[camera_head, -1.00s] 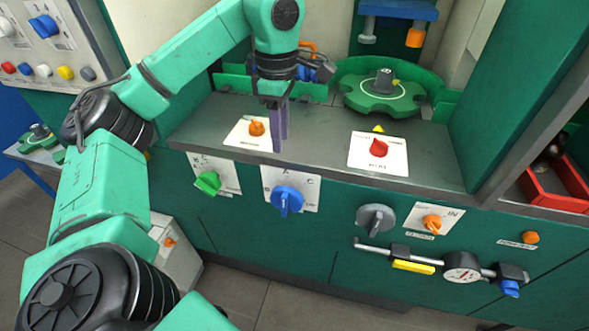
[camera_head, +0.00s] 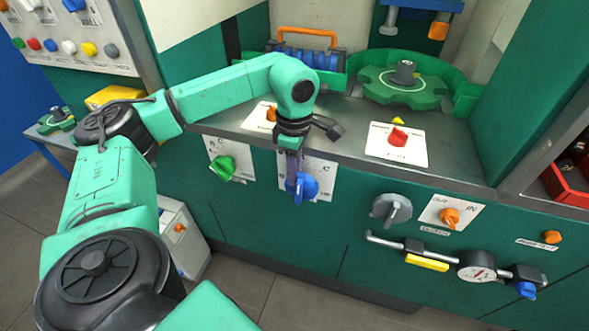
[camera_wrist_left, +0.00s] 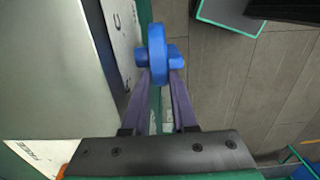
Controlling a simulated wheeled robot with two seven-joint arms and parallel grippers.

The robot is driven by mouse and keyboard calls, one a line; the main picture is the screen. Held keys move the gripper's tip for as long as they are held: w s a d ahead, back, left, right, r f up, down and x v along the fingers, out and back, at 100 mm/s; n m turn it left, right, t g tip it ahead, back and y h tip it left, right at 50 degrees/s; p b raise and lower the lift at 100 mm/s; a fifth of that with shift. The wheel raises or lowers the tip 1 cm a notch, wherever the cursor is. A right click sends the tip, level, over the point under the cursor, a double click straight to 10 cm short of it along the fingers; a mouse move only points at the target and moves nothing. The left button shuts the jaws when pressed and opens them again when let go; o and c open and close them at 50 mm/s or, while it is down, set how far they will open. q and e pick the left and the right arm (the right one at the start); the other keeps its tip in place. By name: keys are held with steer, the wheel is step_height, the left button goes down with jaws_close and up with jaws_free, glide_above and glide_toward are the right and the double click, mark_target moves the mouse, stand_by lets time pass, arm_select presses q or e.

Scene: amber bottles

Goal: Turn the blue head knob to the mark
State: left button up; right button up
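The blue knob (camera_head: 306,187) is on the green front panel, on a white label plate (camera_head: 323,168) with letters partly hidden by my arm. My left gripper (camera_head: 295,178) points down at the knob, its purple fingers overlapping the knob's left part. In the left wrist view, the blue knob (camera_wrist_left: 157,45) lies just beyond the fingertips, its raised grip lined up between them. The left gripper's fingers (camera_wrist_left: 159,76) are apart; whether they touch the knob I cannot tell. The mark cannot be made out. My right gripper is not in view.
A green knob (camera_head: 222,169) is left of the blue one; a grey knob (camera_head: 391,209) and orange knob (camera_head: 449,216) are to the right. A red knob (camera_head: 397,137) and an orange knob (camera_head: 271,114) sit on the countertop (camera_head: 345,128) above.

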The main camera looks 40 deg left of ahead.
mark_target(305, 175)
arm_select(q)
jaws_close()
steer(key=shift+r, duration=0.1)
steer(key=shift+w+d+r+y+p, duration=0.1)
steer(key=shift+d+r+y+p, duration=0.1)
steer(key=shift+y+p, duration=0.3)
steer(key=y+p, duration=0.1)
steer(key=d+g+y+p, duration=0.1)
steer(key=p, duration=0.1)
steer(key=shift+w+d+r+y, duration=0.2)
steer(key=shift+w+y, duration=0.05)
steer(key=shift+y, duration=0.15)
steer(key=y+p, duration=0.1)
steer(key=g+p, duration=0.1)
steer(key=p, duration=0.1)
steer(key=shift+w+d+y, duration=0.15)
steer(key=shift+d+y, duration=0.25)
steer(key=shift+d+f+y+p, duration=0.1)
steer(key=shift+y+p, duration=0.2)
steer(key=shift+p, duration=0.25)
steer(key=shift+w+d+f, duration=0.1)
steer(key=shift+f, duration=0.1)
